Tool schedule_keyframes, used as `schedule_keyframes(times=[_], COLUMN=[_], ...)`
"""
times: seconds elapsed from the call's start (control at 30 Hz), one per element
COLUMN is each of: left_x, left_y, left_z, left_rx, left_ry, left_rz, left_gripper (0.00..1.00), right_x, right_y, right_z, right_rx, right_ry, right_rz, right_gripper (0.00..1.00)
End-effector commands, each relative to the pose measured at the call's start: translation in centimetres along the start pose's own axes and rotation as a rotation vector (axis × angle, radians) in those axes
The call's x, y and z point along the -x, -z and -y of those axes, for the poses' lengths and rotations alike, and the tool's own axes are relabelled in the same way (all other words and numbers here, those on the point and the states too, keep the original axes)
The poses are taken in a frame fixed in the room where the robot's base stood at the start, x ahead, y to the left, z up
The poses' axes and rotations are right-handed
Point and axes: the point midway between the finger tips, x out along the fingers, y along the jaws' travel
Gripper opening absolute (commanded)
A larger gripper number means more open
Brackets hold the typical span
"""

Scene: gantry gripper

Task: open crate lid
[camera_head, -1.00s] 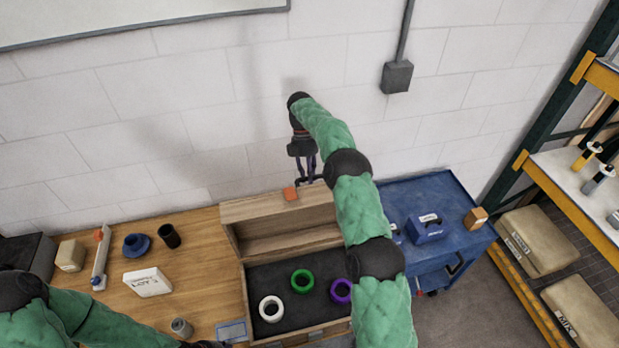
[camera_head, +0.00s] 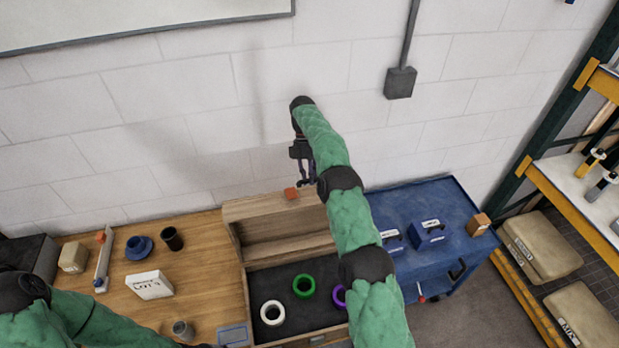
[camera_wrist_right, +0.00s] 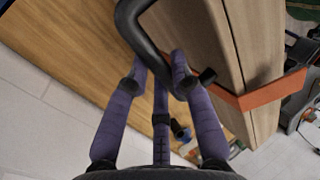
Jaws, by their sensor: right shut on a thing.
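The wooden crate lid (camera_head: 275,232) stands raised at the back of the crate, leaning near the wall. The crate (camera_head: 247,300) is open, with a dark inside holding a white ring (camera_head: 272,303), a green ring (camera_head: 295,287) and a purple ring (camera_head: 339,299) partly behind my arm. My right gripper (camera_head: 308,180) is at the lid's top edge. In the right wrist view its purple fingers (camera_wrist_right: 160,85) are shut on the black lid handle (camera_wrist_right: 148,38). An orange latch strap (camera_wrist_right: 270,92) shows on the lid edge. My left arm is at the lower left; its gripper is out of view.
A blue cart (camera_head: 455,205) stands right of the crate. The wall (camera_head: 200,130) is close behind the lid.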

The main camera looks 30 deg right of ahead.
Motion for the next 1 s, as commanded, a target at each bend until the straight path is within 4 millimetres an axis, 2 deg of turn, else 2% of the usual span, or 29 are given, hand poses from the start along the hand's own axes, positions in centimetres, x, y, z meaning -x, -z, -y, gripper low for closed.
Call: schedule_keyframes(times=[0.03,0.07,0.1,0.17,0.67,1.0], left_x=[-0.1,-0.1,-0.1,-0.1,-0.1,-0.5], left_y=[0.0,0.0,0.0,0.0,0.0,0.0], left_z=[0.0,0.0,0.0,0.0,0.0,0.2], left_rx=[0.000,0.000,0.000,0.000,0.000,0.000], left_ry=[0.000,0.000,0.000,0.000,0.000,0.000], left_rz=[0.000,0.000,0.000,0.000,0.000,0.000], left_gripper=[0.40,0.40,0.40,0.40,0.40,0.40], right_x=[-1.8,-1.8,-1.8,-1.7,-0.8,-1.0], right_y=[0.1,0.1,0.1,0.1,0.2,0.2], right_z=[-0.2,-0.2,-0.2,-0.1,0.2,2.0], right_rx=[0.005,0.005,0.005,0.005,0.004,0.004], right_ry=[0.032,0.031,0.032,0.030,0.015,0.015], right_rz=[0.005,0.005,0.005,0.005,0.003,0.003], right_gripper=[0.00,0.00,0.35,0.49,0.49,0.49])
